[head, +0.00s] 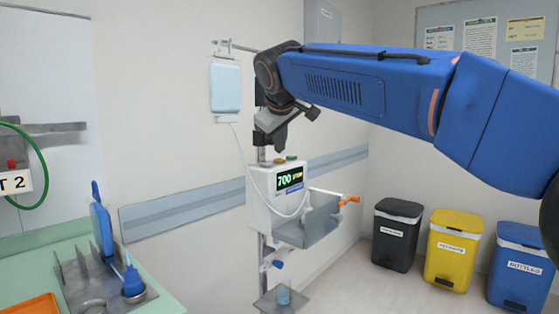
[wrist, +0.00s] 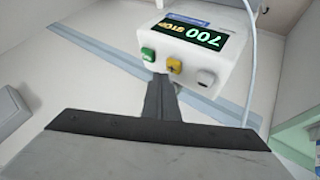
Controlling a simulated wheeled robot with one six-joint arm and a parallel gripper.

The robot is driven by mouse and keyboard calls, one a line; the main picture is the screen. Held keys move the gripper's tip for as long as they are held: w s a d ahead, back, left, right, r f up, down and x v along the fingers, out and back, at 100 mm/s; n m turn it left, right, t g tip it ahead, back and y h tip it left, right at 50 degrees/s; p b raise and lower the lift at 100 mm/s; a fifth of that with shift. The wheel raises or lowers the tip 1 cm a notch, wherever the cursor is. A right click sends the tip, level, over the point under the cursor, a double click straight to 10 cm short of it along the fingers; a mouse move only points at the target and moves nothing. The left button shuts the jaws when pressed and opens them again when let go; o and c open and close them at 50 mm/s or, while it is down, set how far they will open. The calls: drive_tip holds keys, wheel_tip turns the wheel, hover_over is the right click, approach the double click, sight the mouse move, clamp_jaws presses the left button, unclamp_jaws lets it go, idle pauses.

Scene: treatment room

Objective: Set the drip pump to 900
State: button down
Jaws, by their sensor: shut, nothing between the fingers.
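The drip pump (head: 262,212) is a white box on a pole. Its display (head: 290,180) reads 700 and STOP; it also shows upside down in the wrist view (wrist: 190,35). On its top are a green button (wrist: 148,54), a yellow button (wrist: 174,66) with a dark mark and a grey button (wrist: 206,78). My gripper (wrist: 161,80) is shut and empty, its tips close to the yellow button. In the head view my gripper (head: 281,148) points down just above the pump's top. I cannot tell whether it touches a button.
A pale blue drip bag (head: 225,88) hangs left of the pole, its tube running to the pump. A grey tray with an orange clamp (head: 350,200) juts out at the pump's right. Bins (head: 397,236) stand on the right. A green-topped counter (head: 30,270) is at left.

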sight(280, 160)
drive_tip(key=shift+f, duration=0.15)
drive_tip(key=shift+f, duration=0.25)
drive_tip(key=shift+f, duration=0.5)
idle(0.8)
drive_tip(key=shift+r, duration=0.9)
drive_tip(key=shift+r, duration=0.1)
drive_tip(key=shift+r, duration=2.4)
idle(0.9)
